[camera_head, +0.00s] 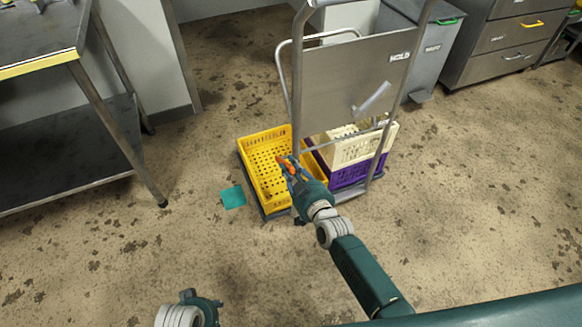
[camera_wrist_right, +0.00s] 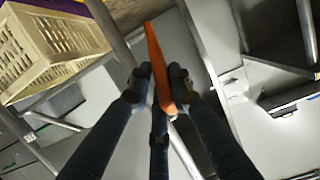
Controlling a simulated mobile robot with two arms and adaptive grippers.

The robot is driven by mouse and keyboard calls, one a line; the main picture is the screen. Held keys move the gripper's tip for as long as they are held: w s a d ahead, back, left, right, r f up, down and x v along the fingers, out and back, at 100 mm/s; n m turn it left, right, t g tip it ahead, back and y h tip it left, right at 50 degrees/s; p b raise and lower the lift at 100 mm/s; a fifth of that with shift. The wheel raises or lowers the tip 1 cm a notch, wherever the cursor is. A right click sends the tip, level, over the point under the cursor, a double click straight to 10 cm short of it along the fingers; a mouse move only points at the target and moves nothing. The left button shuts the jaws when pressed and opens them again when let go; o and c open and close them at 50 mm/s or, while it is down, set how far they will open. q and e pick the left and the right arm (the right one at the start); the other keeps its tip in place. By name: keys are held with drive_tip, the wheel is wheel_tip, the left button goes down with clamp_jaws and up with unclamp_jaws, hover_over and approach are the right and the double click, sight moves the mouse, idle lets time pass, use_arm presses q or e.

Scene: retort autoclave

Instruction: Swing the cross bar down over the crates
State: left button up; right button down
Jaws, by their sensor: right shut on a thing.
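My right gripper (camera_head: 290,166) is over the yellow crate (camera_head: 250,157) at the front of the trolley. It is shut on an orange handle (camera_head: 281,160). In the right wrist view the fingers (camera_wrist_right: 160,85) close around this orange piece (camera_wrist_right: 153,52). A thin grey bar (camera_head: 345,137) runs across the trolley in front of the cream crate (camera_head: 355,150), which stands on a purple crate (camera_head: 350,172). Whether the orange handle joins this bar is not clear. A small part of my left arm (camera_head: 190,312) shows at the bottom; its fingers cannot be made out.
A steel table (camera_head: 40,40) stands at the left. Grey bins (camera_head: 425,45) and drawers (camera_head: 500,45) line the back right. A teal patch (camera_head: 233,197) lies on the floor. Floor at left front is clear.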

drive_tip(key=c, duration=1.5)
unclamp_jaws()
drive_tip(key=shift+c, duration=0.2)
drive_tip(key=v, duration=1.2)
